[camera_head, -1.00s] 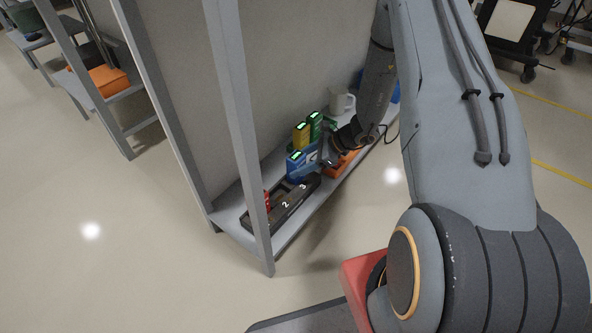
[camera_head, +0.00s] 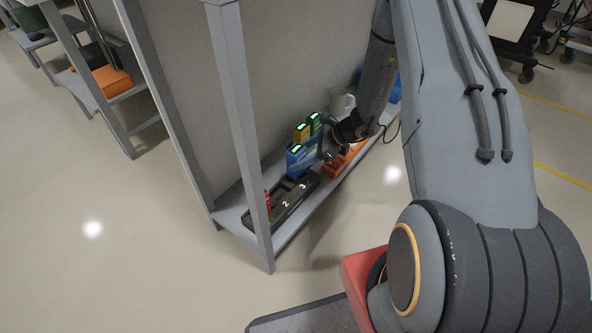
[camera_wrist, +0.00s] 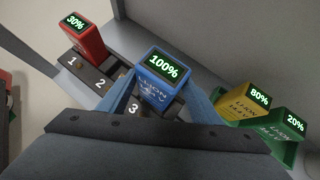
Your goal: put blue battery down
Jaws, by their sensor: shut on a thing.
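The blue battery (camera_wrist: 157,82) shows 100% on its lit top. My gripper (camera_wrist: 163,95) is shut on it, with one finger on each side. In the head view, the blue battery (camera_head: 295,161) is at the far end of the black numbered dock (camera_head: 253,221), by the 3. The wrist view shows it over the dock (camera_wrist: 101,86) near slot 3. Its lower end is hidden, so I cannot tell whether it touches the dock. A red battery (camera_wrist: 86,39) reading 30% stands in slot 1. Slot 2 looks empty.
A shelf post (camera_head: 243,125) stands in front of the dock.

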